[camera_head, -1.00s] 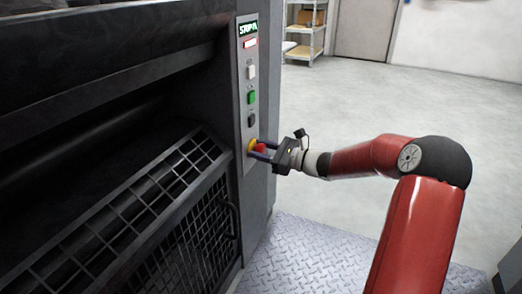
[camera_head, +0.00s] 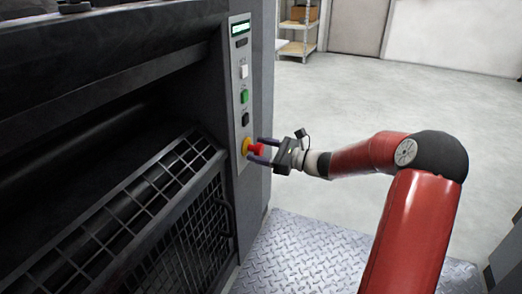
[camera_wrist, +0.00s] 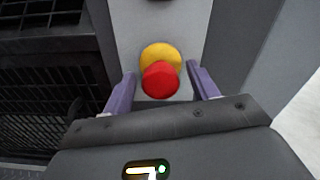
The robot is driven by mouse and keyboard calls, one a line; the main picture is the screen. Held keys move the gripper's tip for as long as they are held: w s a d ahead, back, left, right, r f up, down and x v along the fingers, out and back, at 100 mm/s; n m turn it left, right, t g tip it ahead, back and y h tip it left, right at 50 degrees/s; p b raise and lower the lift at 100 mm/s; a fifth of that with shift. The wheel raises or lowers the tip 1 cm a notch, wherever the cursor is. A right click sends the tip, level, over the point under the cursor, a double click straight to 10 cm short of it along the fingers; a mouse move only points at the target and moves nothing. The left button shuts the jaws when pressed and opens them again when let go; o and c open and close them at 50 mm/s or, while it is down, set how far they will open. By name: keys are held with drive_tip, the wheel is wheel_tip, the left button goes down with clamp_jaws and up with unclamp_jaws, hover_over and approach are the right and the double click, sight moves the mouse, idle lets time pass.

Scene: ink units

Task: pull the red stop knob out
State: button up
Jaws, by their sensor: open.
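The red stop knob (camera_head: 257,149) stands out from its yellow collar (camera_head: 246,146) low on the grey control panel. In the wrist view the red knob (camera_wrist: 160,80) sits in front of the yellow collar (camera_wrist: 160,54). My gripper (camera_wrist: 160,72) is open, with one purple finger on each side of the knob. A gap shows between the knob and each finger. In the head view my gripper reaches the panel from the right.
Above the knob are a black button (camera_head: 245,119), a green button (camera_head: 244,96), a white button (camera_head: 243,72), a dark indicator (camera_head: 241,43) and a green display (camera_head: 240,29). A mesh guard (camera_head: 180,225) is at left. Open floor (camera_head: 400,95) lies right.

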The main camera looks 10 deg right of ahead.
drive_tip(key=v, duration=0.7)
drive_tip(key=shift+s+d+p, duration=0.25)
drive_tip(key=shift+d+p, duration=0.05)
drive_tip(key=shift+p, duration=0.1)
drive_tip(key=s+a+r+n+g+h+p, duration=0.4)
drive_tip(key=s+a+n+g+h, duration=0.35)
drive_tip(key=s+a+n, duration=0.7)
drive_tip(key=s+d+r+n+t+h+p, duration=0.1)
drive_tip(key=s+d+r+n+h, duration=0.2)
drive_tip(key=s, duration=0.6)
drive_tip(key=s+d+r+n+t+h+p, duration=0.1)
drive_tip(key=s+d+r+n+h, duration=0.3)
drive_tip(key=s, duration=0.5)
drive_tip(key=shift+r+n+p, duration=0.35)
drive_tip(key=shift+n+p, duration=0.2)
drive_tip(key=shift+p, duration=0.2)
